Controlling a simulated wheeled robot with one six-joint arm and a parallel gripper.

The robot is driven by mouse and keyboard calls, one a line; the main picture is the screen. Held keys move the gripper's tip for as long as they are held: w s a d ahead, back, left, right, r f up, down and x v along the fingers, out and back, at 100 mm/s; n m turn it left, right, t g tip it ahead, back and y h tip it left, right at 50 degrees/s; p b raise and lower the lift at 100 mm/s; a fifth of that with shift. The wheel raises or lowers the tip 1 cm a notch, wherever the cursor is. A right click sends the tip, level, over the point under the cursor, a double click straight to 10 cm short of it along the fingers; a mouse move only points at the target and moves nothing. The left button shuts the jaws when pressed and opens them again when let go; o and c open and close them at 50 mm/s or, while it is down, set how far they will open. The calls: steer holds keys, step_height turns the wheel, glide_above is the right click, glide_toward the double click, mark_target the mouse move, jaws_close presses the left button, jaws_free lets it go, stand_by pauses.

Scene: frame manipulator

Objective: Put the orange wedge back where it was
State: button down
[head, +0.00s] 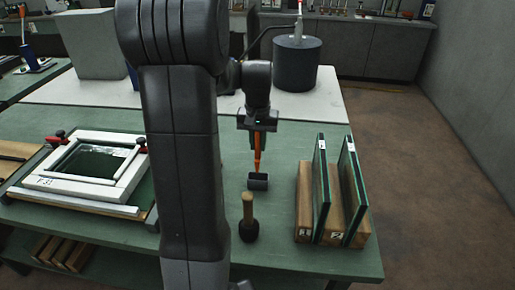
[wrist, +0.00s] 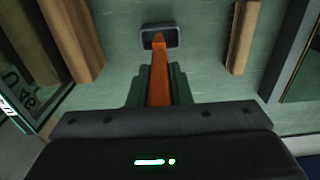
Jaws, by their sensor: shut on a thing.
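My gripper (head: 257,140) points down above the green table and is shut on the orange wedge (head: 257,155). In the wrist view the orange wedge (wrist: 159,72) runs forward from between the jaws (wrist: 157,90) and narrows toward its tip. A small dark grey holder (head: 258,181) with a hollow top stands on the table just below the wedge. In the wrist view the tip overlaps the near side of the holder (wrist: 173,40). I cannot tell whether the tip touches the holder or is above it.
A mallet (head: 248,222) stands head down just in front of the holder. A wooden rack (head: 304,205) with two upright green-edged panes (head: 352,190) is to the right. A white frame (head: 85,165) lies in a jig at left. A dark cylinder (head: 296,65) stands behind.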

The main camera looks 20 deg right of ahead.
mark_target(258, 150)
steer(key=shift+f, duration=1.15)
steer(key=shift+f+b, duration=0.35)
steer(key=shift+f, duration=0.25)
steer(key=c, duration=1.3)
jaws_free()
step_height(258, 150, up, 13)
steer(key=shift+r, duration=0.15)
